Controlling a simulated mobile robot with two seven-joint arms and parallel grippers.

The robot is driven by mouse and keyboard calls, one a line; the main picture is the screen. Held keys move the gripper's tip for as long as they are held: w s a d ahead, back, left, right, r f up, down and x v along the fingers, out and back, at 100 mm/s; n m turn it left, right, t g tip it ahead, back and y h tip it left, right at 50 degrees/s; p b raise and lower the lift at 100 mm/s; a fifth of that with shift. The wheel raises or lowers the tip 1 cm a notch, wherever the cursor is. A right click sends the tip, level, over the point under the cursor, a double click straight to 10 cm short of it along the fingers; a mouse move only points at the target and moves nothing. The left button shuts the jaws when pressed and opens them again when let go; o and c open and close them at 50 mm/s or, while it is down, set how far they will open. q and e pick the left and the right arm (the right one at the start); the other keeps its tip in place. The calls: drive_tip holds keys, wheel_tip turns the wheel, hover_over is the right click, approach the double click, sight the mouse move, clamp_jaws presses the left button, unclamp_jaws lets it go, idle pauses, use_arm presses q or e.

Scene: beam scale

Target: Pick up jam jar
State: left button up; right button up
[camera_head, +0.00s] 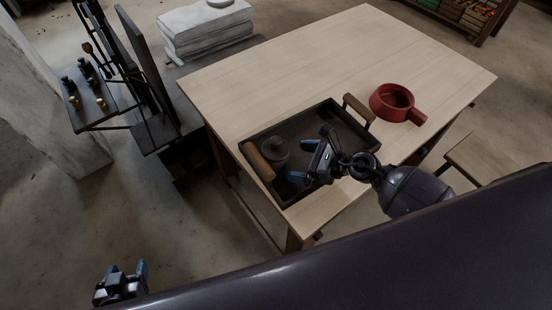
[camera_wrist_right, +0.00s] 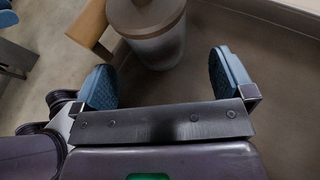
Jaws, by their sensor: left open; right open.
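The jam jar (camera_head: 275,153) appears to be the grey lidded jar standing upright inside the dark tray (camera_head: 336,108), at its left end near a wooden handle. In the right wrist view the jar (camera_wrist_right: 158,40) stands just beyond the fingers, between their lines and nearer the left one. My right gripper (camera_head: 309,161) is open and empty over the tray, to the right of the jar; its blue fingers also show in the wrist view (camera_wrist_right: 162,82). My left gripper (camera_head: 127,270) is open and empty at the lower left, away from the table.
The tray has raised walls and wooden handles (camera_head: 258,160) at both ends. It sits on a light wooden table (camera_head: 330,50). A red pan (camera_head: 395,102) stands right of the tray. A dark rack (camera_head: 130,80) stands to the left. The table's far part is clear.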

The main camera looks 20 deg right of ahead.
drive_tip(key=shift+r+x, duration=0.2)
drive_tip(key=shift+x, duration=2.6)
drive_tip(key=shift+s+a, duration=0.1)
drive_tip(key=shift+a, duration=0.15)
drive_tip(key=shift+c, duration=0.5)
drive_tip(key=c, duration=1.1)
drive_tip(key=shift+r+p, duration=0.1)
drive_tip(key=shift+p, duration=0.2)
drive_tip(key=shift+c, duration=0.2)
